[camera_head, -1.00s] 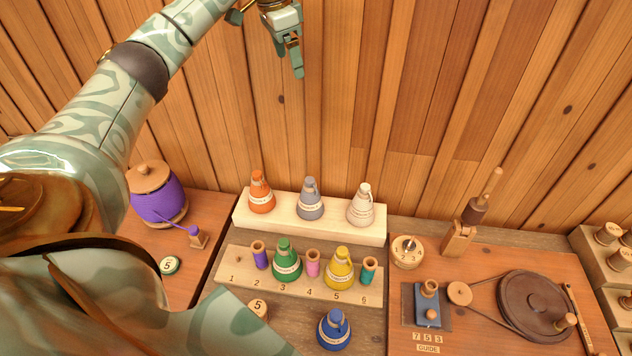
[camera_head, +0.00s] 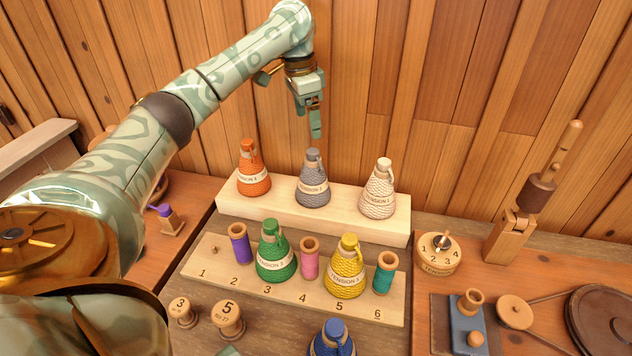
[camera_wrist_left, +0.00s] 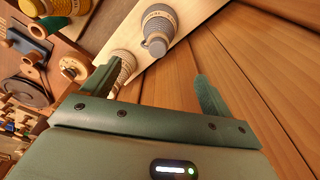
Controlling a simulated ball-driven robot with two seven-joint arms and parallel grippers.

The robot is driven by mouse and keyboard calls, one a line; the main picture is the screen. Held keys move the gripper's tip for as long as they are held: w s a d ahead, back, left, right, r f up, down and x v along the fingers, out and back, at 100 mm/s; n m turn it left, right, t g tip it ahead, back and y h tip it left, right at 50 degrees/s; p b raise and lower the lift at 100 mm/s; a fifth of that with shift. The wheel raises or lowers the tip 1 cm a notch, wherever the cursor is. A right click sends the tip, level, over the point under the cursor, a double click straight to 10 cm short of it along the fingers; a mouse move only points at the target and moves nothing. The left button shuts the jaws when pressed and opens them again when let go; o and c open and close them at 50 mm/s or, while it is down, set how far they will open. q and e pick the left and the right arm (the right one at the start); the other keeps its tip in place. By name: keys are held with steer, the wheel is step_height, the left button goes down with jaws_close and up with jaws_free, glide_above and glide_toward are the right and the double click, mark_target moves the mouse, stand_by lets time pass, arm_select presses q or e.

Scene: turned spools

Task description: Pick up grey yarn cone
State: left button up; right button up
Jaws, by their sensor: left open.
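The grey yarn cone (camera_head: 313,181) stands upright on the raised pale wooden shelf (camera_head: 280,208), between an orange cone (camera_head: 253,170) and a cream cone (camera_head: 378,190). My left gripper (camera_head: 315,128) is above the grey cone, pointing down, apart from it and empty. In the left wrist view the grey cone (camera_wrist_left: 158,25) shows beyond the open fingers (camera_wrist_left: 155,88), near the top. The cream cone (camera_wrist_left: 125,65) shows there partly hidden behind one finger. My right gripper is not in view.
A lower numbered board (camera_head: 215,275) holds a green cone (camera_head: 275,255), a yellow cone (camera_head: 346,270) and several small spools. A blue cone (camera_head: 332,340) stands in front. A plank wall (camera_head: 420,100) rises close behind the shelf. A dial (camera_head: 438,253) and a winder stand at right.

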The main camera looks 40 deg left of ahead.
mark_target(312, 149)
arm_select(q)
steer(key=f+b, duration=0.1)
steer(key=f, duration=0.2)
steer(key=f+b, duration=0.2)
steer(key=w+f+b, duration=0.1)
steer(key=f, duration=0.2)
steer(key=shift+d+f, duration=0.2)
steer(key=shift+f, duration=0.1)
steer(key=f+b, duration=0.1)
steer(key=f, duration=0.1)
steer(key=f+b, duration=0.3)
steer(key=b, duration=0.1)
steer(key=shift+d+f, duration=0.3)
steer(key=shift+f, duration=0.1)
steer(key=shift+r, duration=0.25)
steer(key=c, duration=1.7)
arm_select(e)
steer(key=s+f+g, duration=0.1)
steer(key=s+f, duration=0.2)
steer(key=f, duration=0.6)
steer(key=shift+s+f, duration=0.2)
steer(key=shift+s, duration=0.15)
